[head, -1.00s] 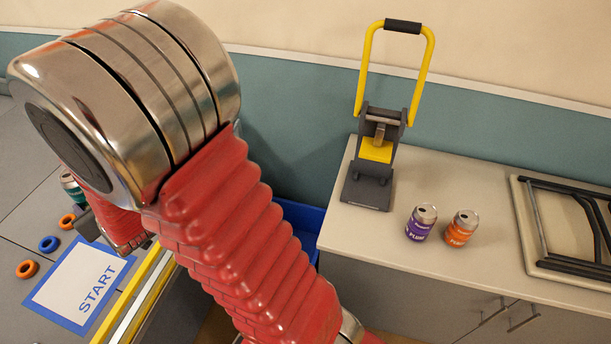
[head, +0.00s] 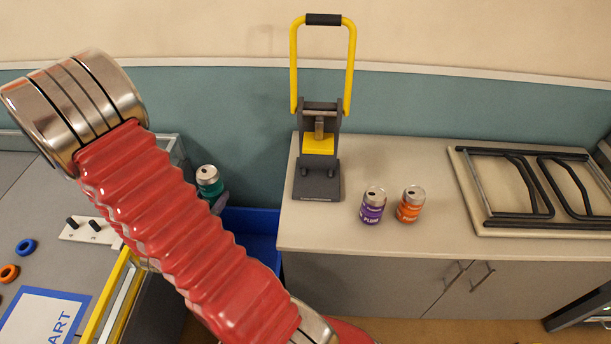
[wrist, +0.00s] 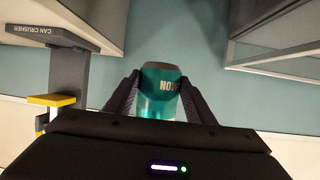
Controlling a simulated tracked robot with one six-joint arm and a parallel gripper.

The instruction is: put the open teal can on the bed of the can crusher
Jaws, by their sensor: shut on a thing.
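The teal can (head: 208,181) is upright in the head view, just right of my red arm and above the blue bin, with its silver top showing. In the wrist view the teal can (wrist: 161,92) sits between both dark fingers of my gripper (wrist: 162,98), which is shut on it. In the head view my gripper is mostly hidden behind the arm. The can crusher (head: 319,165) stands on the counter to the right of the can, its yellow handle (head: 323,20) raised. Its grey bed (head: 317,185) looks empty. The crusher also shows at the left of the wrist view (wrist: 50,72).
A purple can (head: 372,206) and an orange can (head: 410,205) stand on the counter (head: 300,235) right of the crusher. A tray (head: 470,222) with black frames lies farther right. A blue bin (head: 250,225) sits low in the gap left of the counter.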

